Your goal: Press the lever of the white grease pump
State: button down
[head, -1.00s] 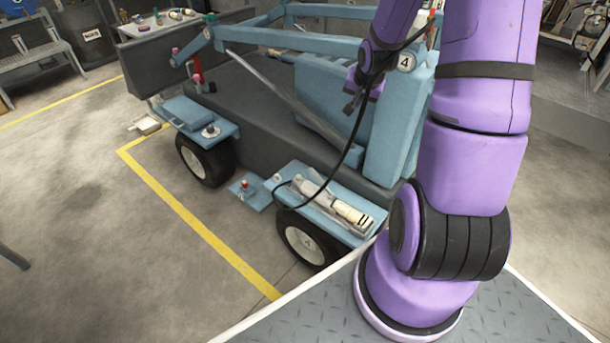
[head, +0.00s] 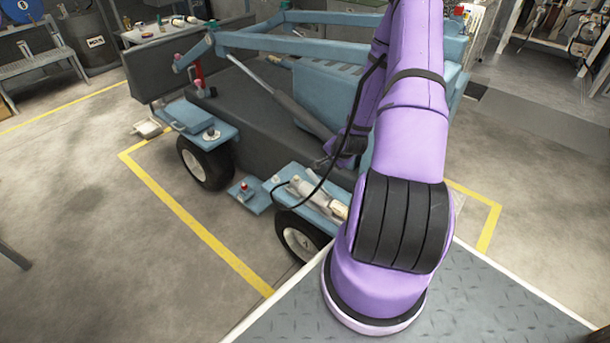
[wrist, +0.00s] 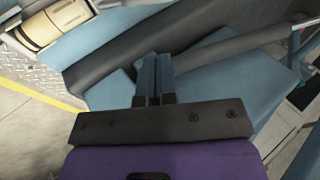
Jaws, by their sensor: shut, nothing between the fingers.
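The white grease pump (head: 308,191) lies on the blue fender of the cart, with a pale metal body, a cream cylinder and a black hose. My arm hides part of its right end in the head view. In the wrist view the pump (wrist: 50,24) is at the upper left, cut off by the frame edge. I cannot clearly make out its lever. My gripper (wrist: 155,62) is shut and empty. In the head view my gripper (head: 322,163) is above and slightly right of the pump, apart from it.
The blue cart frame (head: 300,48) and a slanted grey strut (head: 290,105) stand close behind my gripper. Blue and dark cart panels fill much of the wrist view. A wheel (head: 300,238) is below the fender.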

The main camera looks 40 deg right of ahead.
jog(key=shift+a+f, duration=0.35)
jog(key=shift+f, duration=0.4)
send_near(313, 174)
jog(key=x, duration=0.7)
jog(key=shift+w+f, duration=0.15)
jog(key=shift+f, duration=0.15)
jog(key=shift+w, duration=0.1)
